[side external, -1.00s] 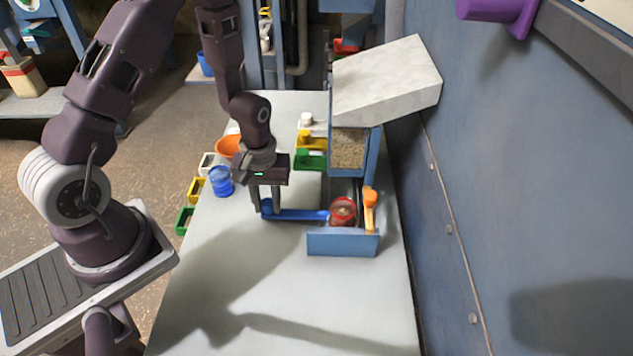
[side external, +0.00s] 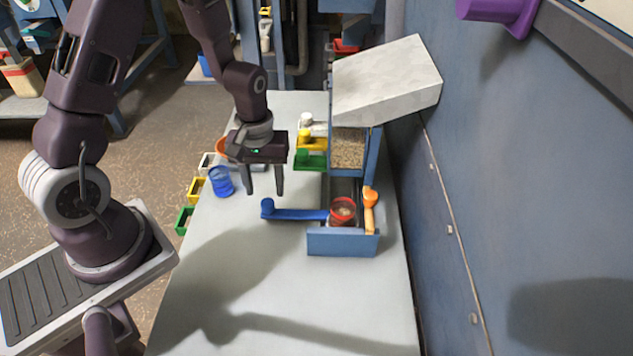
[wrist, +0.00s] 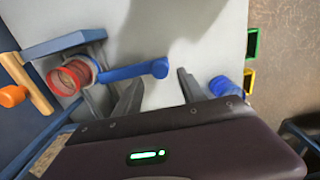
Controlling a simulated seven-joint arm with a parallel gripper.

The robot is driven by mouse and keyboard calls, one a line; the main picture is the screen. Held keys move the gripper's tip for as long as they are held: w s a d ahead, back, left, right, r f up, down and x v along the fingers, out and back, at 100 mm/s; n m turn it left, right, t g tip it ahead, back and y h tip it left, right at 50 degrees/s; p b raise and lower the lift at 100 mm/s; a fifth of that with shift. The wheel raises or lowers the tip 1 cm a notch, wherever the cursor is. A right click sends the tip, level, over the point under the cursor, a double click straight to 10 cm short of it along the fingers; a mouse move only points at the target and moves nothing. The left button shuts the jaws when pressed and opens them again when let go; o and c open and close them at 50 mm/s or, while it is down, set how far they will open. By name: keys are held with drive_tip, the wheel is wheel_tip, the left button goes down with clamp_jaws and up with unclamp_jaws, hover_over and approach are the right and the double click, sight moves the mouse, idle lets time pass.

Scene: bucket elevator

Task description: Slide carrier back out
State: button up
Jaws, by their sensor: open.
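The bar (wrist: 128,72) and red cup (wrist: 70,77) also show in the wrist view. My gripper (side external: 265,191) is open and empty, above and behind the knob, apart from it. In the wrist view my gripper's two fingers (wrist: 157,90) are spread, with the knob (wrist: 160,68) between and beyond them.
An orange-handled piece (side external: 370,200) stands right of the red cup. A grain-filled hopper (side external: 349,150) with a pale slanted box (side external: 388,80) rises behind. A blue cup (side external: 221,182) and small colored bins stand left. The front of the table (side external: 280,300) is clear.

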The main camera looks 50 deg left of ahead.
wheel_tip(320, 180, up, 6)
drive_tip(key=shift+r, duration=0.25)
drive_tip(key=s+d+r+m+t, duration=0.2)
drive_tip(key=s+r, duration=0.1)
drive_tip(key=r, duration=0.4)
drive_tip(key=s+d+r+m+t, duration=0.1)
drive_tip(key=s+d+r+m, duration=0.15)
drive_tip(key=r, duration=0.45)
drive_tip(key=s+d+r+m+t, duration=0.1)
drive_tip(key=s+r+m, duration=0.3)
drive_tip(key=s, duration=0.5)
drive_tip(key=shift+d+r+t, duration=0.4)
drive_tip(key=shift+r+t, duration=0.15)
drive_tip(key=shift+t, duration=0.25)
drive_tip(key=shift+m, duration=0.25)
